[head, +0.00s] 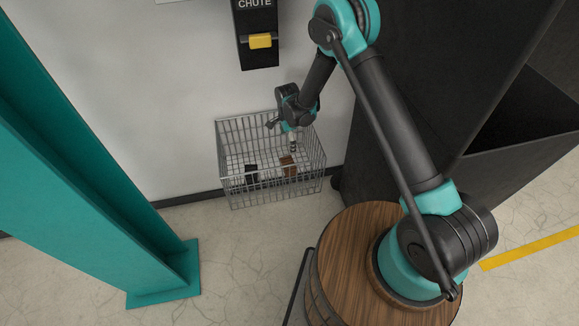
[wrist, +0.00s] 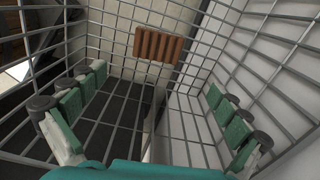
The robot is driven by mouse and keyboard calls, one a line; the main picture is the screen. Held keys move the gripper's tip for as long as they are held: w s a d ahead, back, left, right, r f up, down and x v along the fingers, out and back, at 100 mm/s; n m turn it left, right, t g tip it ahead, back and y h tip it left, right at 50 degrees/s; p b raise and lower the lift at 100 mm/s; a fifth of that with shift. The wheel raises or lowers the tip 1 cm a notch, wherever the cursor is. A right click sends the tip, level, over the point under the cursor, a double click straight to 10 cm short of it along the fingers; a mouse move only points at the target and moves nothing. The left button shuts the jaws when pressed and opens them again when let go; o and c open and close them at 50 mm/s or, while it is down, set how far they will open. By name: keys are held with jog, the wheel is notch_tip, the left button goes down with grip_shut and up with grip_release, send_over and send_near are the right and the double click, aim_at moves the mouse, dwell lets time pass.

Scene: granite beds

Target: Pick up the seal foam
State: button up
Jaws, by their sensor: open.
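A brown ribbed block (head: 288,166) lies in the wire basket (head: 236,190); it may be the seal foam, but I cannot tell for sure. In the wrist view the block (wrist: 158,45) lies on the mesh, ahead of and between my fingers. A small black item (head: 251,174) is in the basket to its left in the head view. My gripper (head: 294,147) reaches down into the basket, above and close to the brown block. In the wrist view my gripper (wrist: 158,112) is open, with teal finger pads wide apart and nothing between them.
The basket's wire walls surround my gripper closely. A black chute (head: 258,50) with a yellow flap is on the white wall above. A teal post (head: 100,190) stands at left and a dark cabinet (head: 420,80) at right. Floor before the basket is clear.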

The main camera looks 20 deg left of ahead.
send_over(288, 163)
notch_tip(288, 163, down, 9)
jog(key=shift+w+a+f, duration=0.1)
jog(key=shift+w+f, duration=0.05)
jog(key=shift+f, duration=0.05)
jog(key=shift+d+f, duration=0.2)
jog(key=shift+f, duration=2.55)
jog(key=c, duration=0.7)
